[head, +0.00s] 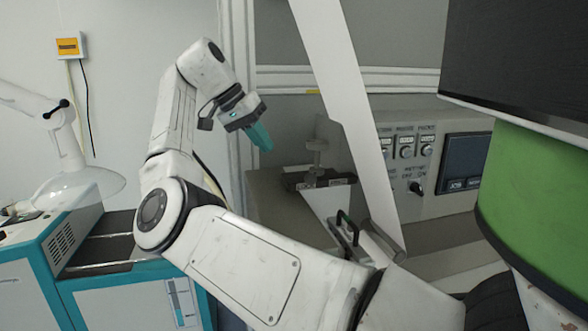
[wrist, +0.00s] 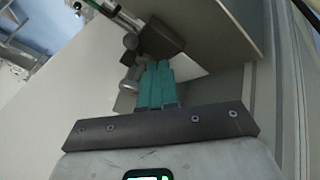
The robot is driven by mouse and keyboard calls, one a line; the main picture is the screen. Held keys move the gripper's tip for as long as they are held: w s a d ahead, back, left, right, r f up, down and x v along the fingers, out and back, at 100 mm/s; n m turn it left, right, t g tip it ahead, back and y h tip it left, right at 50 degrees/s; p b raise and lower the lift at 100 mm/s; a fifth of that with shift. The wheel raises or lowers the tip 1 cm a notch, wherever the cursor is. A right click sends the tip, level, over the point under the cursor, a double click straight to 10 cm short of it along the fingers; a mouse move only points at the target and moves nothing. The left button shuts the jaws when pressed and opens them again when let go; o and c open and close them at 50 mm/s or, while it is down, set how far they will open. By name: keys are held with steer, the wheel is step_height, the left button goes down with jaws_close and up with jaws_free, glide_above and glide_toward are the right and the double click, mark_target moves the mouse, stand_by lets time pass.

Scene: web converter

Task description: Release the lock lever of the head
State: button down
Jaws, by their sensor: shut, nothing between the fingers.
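A dark block with two small pale labels (head: 318,182) stands on the machine, with a grey upright post and crosspiece (head: 317,147) rising from it. This post may be the lock lever; the labels are too small to read surely. My gripper (head: 262,136) has teal fingers pressed together. It hangs to the upper left of the post, apart from it in the head view. In the wrist view, my shut fingers (wrist: 156,84) point toward a dark block (wrist: 160,40) and grey rounded parts (wrist: 127,95). Whether the fingers touch them cannot be told.
A white web strip (head: 345,90) slants down right of the post. A dark-handled part with green (head: 346,226) sits lower down. A control panel with knobs (head: 408,145) and a green roll (head: 530,190) are at right. A teal and white cabinet (head: 125,300) stands at left.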

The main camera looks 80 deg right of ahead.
mark_target(314, 174)
steer(key=x, duration=0.7)
steer(key=shift+s+a, duration=0.15)
steer(key=shift+s, duration=0.4)
steer(key=shift+s+a, duration=0.15)
steer(key=shift+s, duration=0.4)
steer(key=shift+s+a+f, duration=0.1)
steer(key=shift+s+f, duration=0.15)
steer(key=shift+s, duration=0.55)
steer(key=shift+p, duration=0.3)
